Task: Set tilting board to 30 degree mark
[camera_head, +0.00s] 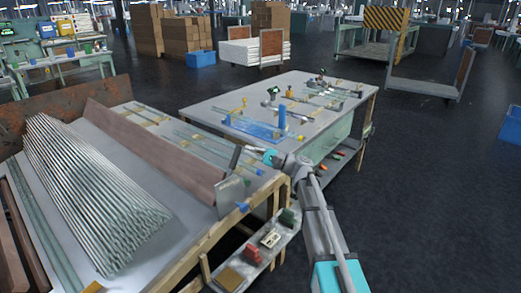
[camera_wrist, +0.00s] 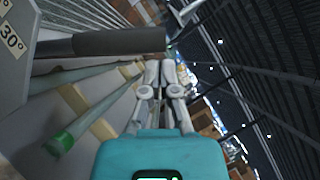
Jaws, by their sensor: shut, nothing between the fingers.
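The tilting board (camera_head: 158,152) is a long brown sloped board on the near table, beside a stack of glass tubes. A grey plate (camera_head: 231,198) stands at its near right end. In the wrist view, a label reading 30° (camera_wrist: 11,38) is at the upper left on a grey surface. A dark round bar (camera_wrist: 105,42) runs from the left towards my gripper (camera_wrist: 161,70). My gripper is shut and empty, with its tips close below the bar's end. I cannot tell whether they touch. In the head view its cyan body (camera_head: 270,157) is beyond the plate; its fingertips are unclear.
Stacked glass tubes (camera_head: 85,190) fill the table's left part. A green-ended tube (camera_wrist: 62,142) lies left of my gripper. A second table (camera_head: 215,100) with a blue fixture (camera_head: 255,127) stands behind. A low shelf (camera_head: 262,245) holds small blocks.

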